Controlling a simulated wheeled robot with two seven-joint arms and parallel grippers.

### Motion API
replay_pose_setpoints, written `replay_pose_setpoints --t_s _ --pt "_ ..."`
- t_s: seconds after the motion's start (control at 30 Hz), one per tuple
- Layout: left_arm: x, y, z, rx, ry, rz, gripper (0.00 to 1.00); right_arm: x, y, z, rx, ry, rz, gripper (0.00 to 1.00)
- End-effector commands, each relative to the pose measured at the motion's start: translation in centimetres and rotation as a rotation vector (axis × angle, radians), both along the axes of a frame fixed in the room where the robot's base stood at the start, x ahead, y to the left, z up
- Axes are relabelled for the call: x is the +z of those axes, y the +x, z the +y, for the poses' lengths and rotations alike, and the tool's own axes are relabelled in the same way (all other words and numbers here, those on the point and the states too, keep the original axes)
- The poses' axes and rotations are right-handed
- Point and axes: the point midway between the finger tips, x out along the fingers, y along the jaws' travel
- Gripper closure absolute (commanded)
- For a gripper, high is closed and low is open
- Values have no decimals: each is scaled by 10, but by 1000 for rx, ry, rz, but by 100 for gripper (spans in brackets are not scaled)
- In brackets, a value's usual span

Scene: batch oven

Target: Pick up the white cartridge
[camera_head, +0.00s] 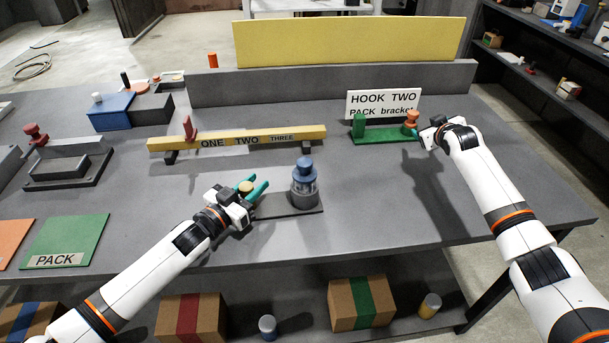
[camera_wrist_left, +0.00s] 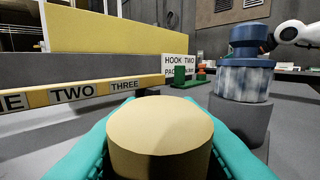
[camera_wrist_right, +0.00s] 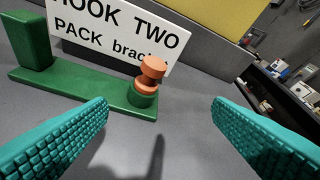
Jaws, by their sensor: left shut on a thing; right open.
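My left gripper (camera_head: 256,188) is shut on a tan-yellow cylinder (camera_wrist_left: 160,135), with its teal fingers on either side. Its round top also shows in the head view (camera_head: 246,187). It looks tan rather than white, and its lower part is hidden. A small white-topped piece (camera_head: 97,97) stands on the blue block (camera_head: 110,115) at the back left; I cannot tell whether it is a cartridge. My right gripper (camera_wrist_right: 160,125) is open and empty, in front of the orange spool-shaped piece (camera_wrist_right: 149,75) on the green bracket (camera_wrist_right: 85,92).
A clear jar with a blue lid (camera_head: 304,177) stands on a dark base just right of my left gripper. A yellow rail marked ONE TWO THREE (camera_head: 165,144) lies behind. A green PACK mat (camera_head: 75,238) is at left. The table's right front is clear.

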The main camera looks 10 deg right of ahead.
Motion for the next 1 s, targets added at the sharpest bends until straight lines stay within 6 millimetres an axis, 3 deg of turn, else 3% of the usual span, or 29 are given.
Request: replay_pose_setpoints --t_s 0.03,0.17,0.3,0.4,0.5,0.6,0.77,0.87,1.0 --pt "-2 0 1 2 3 3 100 10 13 48 18 124 47 25" --pt "-2 0 1 2 3 4 100 21 16 147 10 384 250 25" --pt "-2 0 1 3 3 4 100 39 -7 239 -42 549 509 25" --pt "-2 0 1 3 3 4 100 56 -35 291 -112 590 691 25" --pt "-3 0 1 3 3 4 100 74 -67 325 -205 577 840 25" --pt "-3 0 1 3 4 4 100 89 -94 346 -299 538 943 25" --pt "-3 0 2 3 4 4 100 106 -122 358 -410 478 1026 25" --pt "-3 0 2 3 4 4 100 105 -130 361 -443 458 1045 25" --pt "-3 0 1 3 4 4 100 84 -132 360 -452 454 1051 25"
